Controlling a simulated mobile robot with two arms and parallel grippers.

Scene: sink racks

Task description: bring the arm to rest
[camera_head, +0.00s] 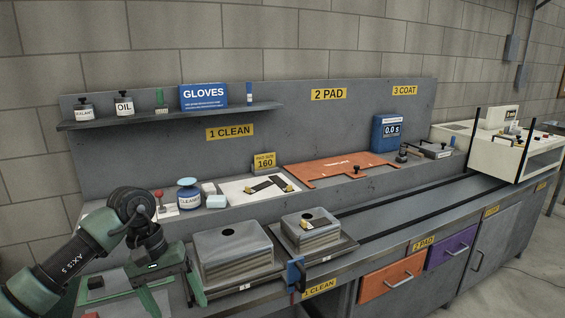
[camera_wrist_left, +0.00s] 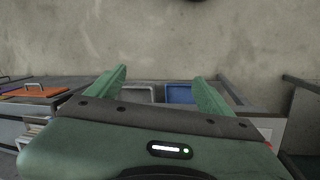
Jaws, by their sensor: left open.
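My left arm comes in from the lower left in the head view and bends down at its dark joint. My left gripper (camera_head: 172,296) is at the lower left, over the front left end of the grey bench (camera_head: 347,232). Its two green fingers are spread apart. In the left wrist view the gripper (camera_wrist_left: 160,76) is open, with nothing between the fingers. A grey bin (camera_wrist_left: 139,94) and a blue bin (camera_wrist_left: 181,94) show beyond them near a wall. My right gripper is in neither view.
Right of the gripper stand a large grey sink block (camera_head: 232,255) and a smaller one (camera_head: 310,229). A shelf (camera_head: 180,115) hangs above. The rail (camera_head: 420,196) to the right looks clear.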

